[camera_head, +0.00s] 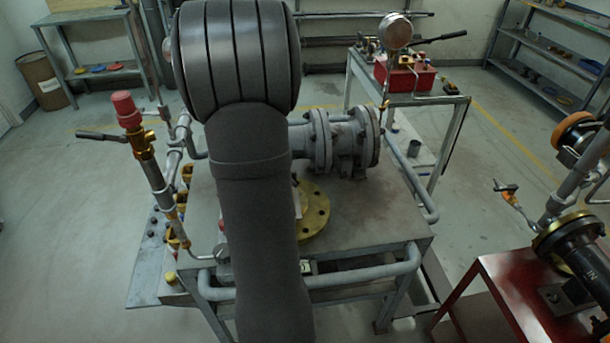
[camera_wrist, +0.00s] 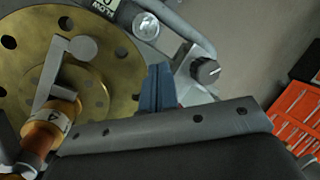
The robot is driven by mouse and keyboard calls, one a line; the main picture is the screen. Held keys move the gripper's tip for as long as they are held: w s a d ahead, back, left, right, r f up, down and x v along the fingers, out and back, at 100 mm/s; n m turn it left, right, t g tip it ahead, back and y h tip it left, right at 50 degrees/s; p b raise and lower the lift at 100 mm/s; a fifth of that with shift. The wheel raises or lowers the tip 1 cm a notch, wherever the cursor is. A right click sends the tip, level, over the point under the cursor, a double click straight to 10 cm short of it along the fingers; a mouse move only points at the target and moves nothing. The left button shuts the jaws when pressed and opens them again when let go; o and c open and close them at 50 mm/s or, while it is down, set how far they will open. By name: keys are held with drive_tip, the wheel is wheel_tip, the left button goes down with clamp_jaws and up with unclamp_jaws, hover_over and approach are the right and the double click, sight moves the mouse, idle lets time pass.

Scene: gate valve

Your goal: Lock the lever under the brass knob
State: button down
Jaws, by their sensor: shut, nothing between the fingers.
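My gripper (camera_wrist: 158,88) is shut and empty in the wrist view, its blue fingers together beside the right rim of a round brass flange (camera_wrist: 115,70). In the head view my arm hides the gripper. A grey bent handle (camera_wrist: 52,70) lies over the flange, with an orange-brass cylinder (camera_wrist: 48,125) below it; the fingers are apart from both. In the head view, a dark lever (camera_head: 100,135) sticks out left from a red-capped brass fitting (camera_head: 130,118). I cannot tell which part is the brass knob.
A grey flanged pipe (camera_head: 335,140) lies on the metal bench (camera_head: 370,225), with a pipe rail along its front. An orange tool tray (camera_wrist: 300,115) is at the right. A red stand (camera_head: 490,290) is front right.

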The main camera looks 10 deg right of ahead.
drive_tip(key=s+d+r+m+g+y, duration=0.2)
drive_tip(key=s+d+r+m, duration=0.1)
drive_tip(key=d+r, duration=0.2)
drive_tip(key=w+d+r+t+y, duration=0.2)
drive_tip(key=w+d+r+t, duration=0.2)
drive_tip(key=d, duration=0.4)
drive_tip(key=w+d+r+t+y, duration=0.2)
drive_tip(key=w+d+r+t, duration=0.2)
drive_tip(key=d, duration=0.5)
drive_tip(key=shift+w+r+m, duration=0.3)
drive_tip(key=shift+w+r, duration=0.25)
drive_tip(key=shift+w, duration=0.3)
drive_tip(key=a+f, duration=0.8)
drive_tip(key=a, duration=0.1)
drive_tip(key=shift+a, duration=0.2)
